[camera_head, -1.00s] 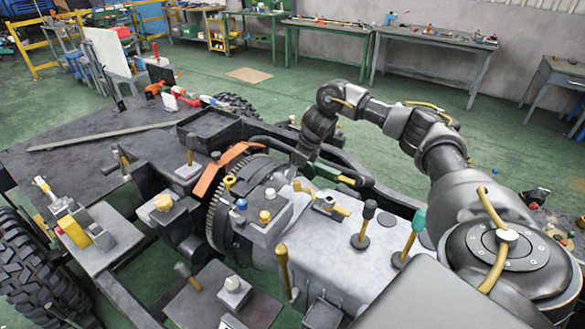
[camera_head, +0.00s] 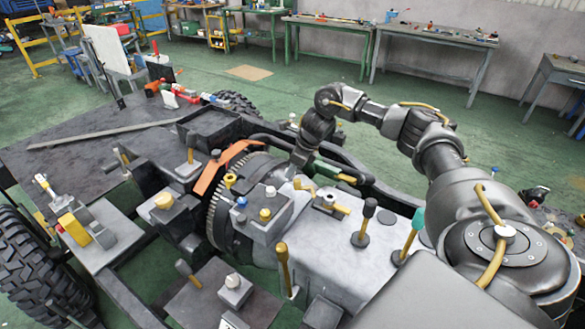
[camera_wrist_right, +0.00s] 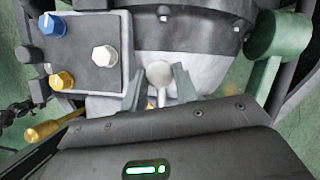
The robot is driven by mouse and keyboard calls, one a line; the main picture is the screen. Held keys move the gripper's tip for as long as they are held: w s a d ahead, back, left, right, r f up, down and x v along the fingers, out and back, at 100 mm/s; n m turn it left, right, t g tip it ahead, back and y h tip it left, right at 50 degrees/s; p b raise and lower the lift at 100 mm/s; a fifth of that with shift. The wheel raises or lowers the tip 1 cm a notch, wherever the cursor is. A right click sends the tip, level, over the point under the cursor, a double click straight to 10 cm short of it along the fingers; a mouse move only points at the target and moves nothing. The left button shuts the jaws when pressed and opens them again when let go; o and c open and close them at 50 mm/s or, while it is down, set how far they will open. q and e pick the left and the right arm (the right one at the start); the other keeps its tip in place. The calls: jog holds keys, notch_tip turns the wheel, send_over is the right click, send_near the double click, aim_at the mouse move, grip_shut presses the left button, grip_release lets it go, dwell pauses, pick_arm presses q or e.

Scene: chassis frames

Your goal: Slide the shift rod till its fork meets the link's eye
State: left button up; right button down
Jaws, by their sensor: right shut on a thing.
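My right gripper (camera_head: 299,166) reaches down over the grey gearbox housing (camera_head: 318,240). It also shows in the right wrist view (camera_wrist_right: 160,88), its two fingers on either side of a pale round knob (camera_wrist_right: 159,72). It is shut on that knob, which has a thin stem below. A brass piece (camera_head: 304,186) lies just below the gripper in the head view. I cannot make out for sure the rod's fork or the link's eye, or the gap between them. My left gripper is not in view.
A control block (camera_head: 262,222) with blue, yellow and white knobs stands close to the gripper. A brass-handled lever (camera_head: 332,207) and upright levers (camera_head: 364,222) stand on the housing. A green cylinder (camera_wrist_right: 278,35) is right of the fingers in the wrist view.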

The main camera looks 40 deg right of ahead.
jog(key=shift+s+f, duration=0.1)
jog(key=shift+s, duration=0.05)
jog(key=c, duration=1.1)
grip_release()
jog(key=shift+o, duration=0.2)
jog(key=shift+r, duration=0.2)
jog(key=shift+d+r, duration=0.15)
jog(key=shift+r, duration=0.1)
jog(key=v, duration=1)
jog(key=shift+s, duration=0.2)
